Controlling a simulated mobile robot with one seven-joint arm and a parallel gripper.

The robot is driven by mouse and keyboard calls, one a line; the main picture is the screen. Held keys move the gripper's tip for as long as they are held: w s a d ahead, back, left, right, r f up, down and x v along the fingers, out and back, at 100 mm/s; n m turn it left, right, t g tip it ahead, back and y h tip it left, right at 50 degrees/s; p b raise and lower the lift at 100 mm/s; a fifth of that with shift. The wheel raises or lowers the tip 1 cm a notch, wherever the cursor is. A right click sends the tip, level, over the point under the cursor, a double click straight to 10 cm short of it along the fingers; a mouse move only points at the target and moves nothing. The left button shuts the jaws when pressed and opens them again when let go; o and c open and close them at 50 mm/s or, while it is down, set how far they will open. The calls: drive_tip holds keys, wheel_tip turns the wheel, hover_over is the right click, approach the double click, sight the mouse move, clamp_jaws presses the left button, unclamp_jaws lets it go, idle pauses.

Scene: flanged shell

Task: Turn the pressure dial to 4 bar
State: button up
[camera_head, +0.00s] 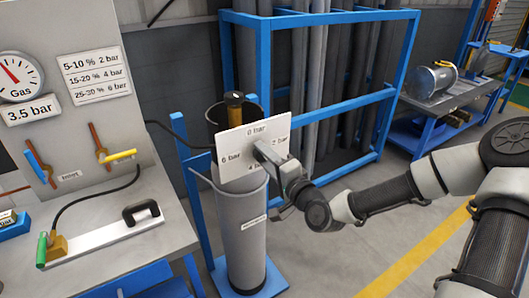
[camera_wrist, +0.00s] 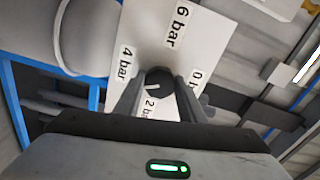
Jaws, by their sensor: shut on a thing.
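The pressure plate (camera_head: 237,145) is a white square sign in front of a grey cylinder. It reads 0 bar at the top, 2 bar right, 4 bar bottom and 6 bar left, with some labels partly covered by my gripper (camera_head: 268,155). In the wrist view the plate (camera_wrist: 150,35) appears turned. The black dial knob (camera_wrist: 160,80) sits at its middle, between the fingers of my gripper (camera_wrist: 158,90), which is shut on it. A short white mark on the knob points left in that view, roughly between 4 bar and 2 bar; its exact reading is unclear.
A workbench panel at left carries a gas gauge (camera_head: 18,75), a 3.5 bar label (camera_head: 31,110) and a percent-to-bar chart (camera_head: 96,77). A blue rack (camera_head: 264,60) with grey cylinders stands behind. Open floor (camera_head: 340,250) lies at the lower middle.

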drive_tip(key=m+p, duration=0.1)
drive_tip(key=m, duration=0.3)
drive_tip(key=shift+m, duration=0.3)
idle(0.3)
drive_tip(key=o, duration=1)
drive_tip(key=shift+o, duration=0.2)
drive_tip(key=p+v, duration=0.7)
drive_tip(key=v, duration=1)
drive_tip(key=shift+s+d, duration=0.2)
